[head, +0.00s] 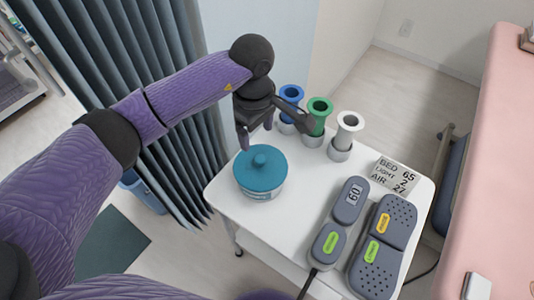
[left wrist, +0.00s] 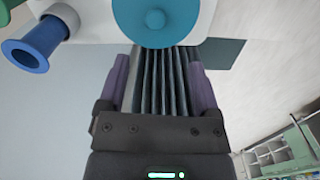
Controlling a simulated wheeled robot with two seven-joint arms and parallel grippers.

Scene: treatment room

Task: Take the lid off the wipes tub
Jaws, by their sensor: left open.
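The wipes tub (head: 262,193) stands upright on a white trolley top, with its teal lid (head: 259,168) on it and a round knob in the middle of the lid. My left gripper (head: 272,130) is open and empty, just behind and above the tub, apart from the lid. In the left wrist view the lid (left wrist: 160,22) shows at the top edge, beyond the open fingers of the gripper (left wrist: 160,82). Most of the tub's body is hidden under the lid. My right gripper is not in view.
Blue (head: 290,94), green (head: 319,108) and white (head: 349,123) flanged tubes stand in holders behind the tub. Grey handsets (head: 380,245) and a small sign (head: 396,175) lie on the trolley top (head: 300,190) to the right. A pleated curtain (head: 150,60) hangs at left. A pink bed (head: 495,130) is at right.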

